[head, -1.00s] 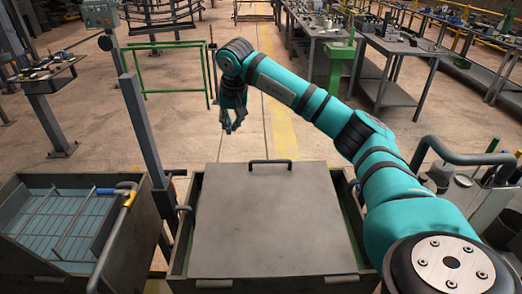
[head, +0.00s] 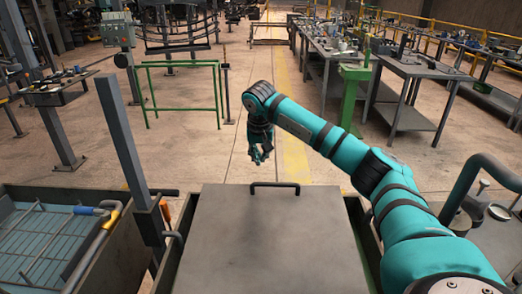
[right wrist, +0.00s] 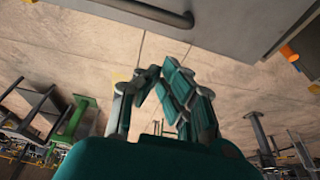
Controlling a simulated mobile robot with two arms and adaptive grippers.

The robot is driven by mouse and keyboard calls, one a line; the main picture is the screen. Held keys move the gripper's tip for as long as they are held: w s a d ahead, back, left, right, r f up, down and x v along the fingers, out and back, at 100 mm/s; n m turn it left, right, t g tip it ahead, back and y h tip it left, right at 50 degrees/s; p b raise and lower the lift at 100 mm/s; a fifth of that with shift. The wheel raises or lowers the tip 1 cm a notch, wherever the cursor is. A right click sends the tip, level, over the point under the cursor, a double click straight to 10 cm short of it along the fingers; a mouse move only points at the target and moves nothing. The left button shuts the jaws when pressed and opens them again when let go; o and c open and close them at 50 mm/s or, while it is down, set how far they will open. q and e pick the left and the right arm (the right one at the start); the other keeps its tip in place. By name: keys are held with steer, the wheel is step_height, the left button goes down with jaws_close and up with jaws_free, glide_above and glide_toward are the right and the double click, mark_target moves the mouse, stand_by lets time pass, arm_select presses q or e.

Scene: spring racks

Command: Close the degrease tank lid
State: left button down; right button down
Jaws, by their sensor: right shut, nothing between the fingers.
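The degrease tank lid (head: 270,240) is a flat grey plate with a dark bar handle (head: 274,186) at its far edge. It lies over the tank (head: 364,232), whose walls show along both sides of the plate; I cannot tell whether it rests fully down. In the right wrist view, the lid (right wrist: 235,25) and its handle (right wrist: 150,12) show at the top. My right gripper (head: 260,160) points down beyond the far edge, slightly left of the handle and apart from it. Its fingers (right wrist: 148,78) are shut and empty. My left gripper is not in view.
At left stands an open tank (head: 100,255) with blue-grey slats and a pipe with a yellow-brown handle. A grey post (head: 125,140) rises between the tanks. A green rail frame (head: 180,92) and workbenches (head: 405,70) stand farther back. The floor beyond the lid is clear.

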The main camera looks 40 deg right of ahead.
steer(key=p+x, duration=0.2)
steer(key=x, duration=0.7)
steer(key=shift+s+a+f, duration=0.2)
steer(key=shift+s+a, duration=0.15)
steer(key=shift+g+y, duration=0.7)
steer(key=shift+g, duration=0.2)
step_height(320, 180, down, 4)
steer(key=b, duration=0.3)
steer(key=shift+w+d+f, duration=0.1)
steer(key=shift+f, duration=0.1)
step_height(320, 180, up, 12)
glide_above(261, 185)
steer(key=w+d, duration=0.3)
steer(key=w, duration=0.1)
steer(key=shift+s+a+r, duration=0.15)
steer(key=shift+a, duration=0.05)
